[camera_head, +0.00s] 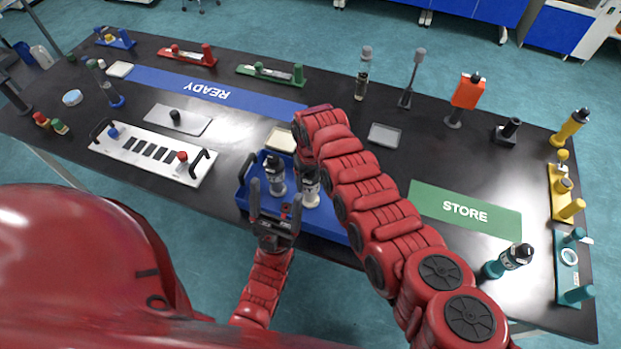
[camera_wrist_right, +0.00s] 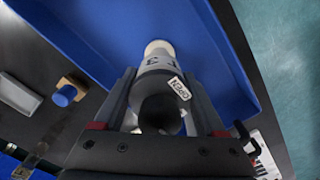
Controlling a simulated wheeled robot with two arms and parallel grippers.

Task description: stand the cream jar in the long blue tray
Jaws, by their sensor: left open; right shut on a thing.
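The long blue tray (camera_head: 334,230) lies at the table's front edge, partly hidden by my right arm. In the wrist view my right gripper (camera_wrist_right: 165,115) is shut on the cream jar (camera_wrist_right: 158,62), which has a dark end toward me and a pale cream far end, over the blue tray (camera_wrist_right: 85,35). In the head view the jar (camera_head: 311,192) looks roughly upright; I cannot tell whether it touches the tray floor. My right fingers are hidden there. A grey dark-capped bottle (camera_head: 275,178) is beside it. My left gripper (camera_head: 274,205) is open at the tray's front.
A white panel (camera_head: 150,160) with black handles lies left of the tray. A pale block (camera_head: 281,139) is just behind it. The green STORE mat (camera_head: 465,211) is to the right and the blue READY mat (camera_head: 205,88) at the back left. The dark table between holds a small grey tray (camera_head: 384,135).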

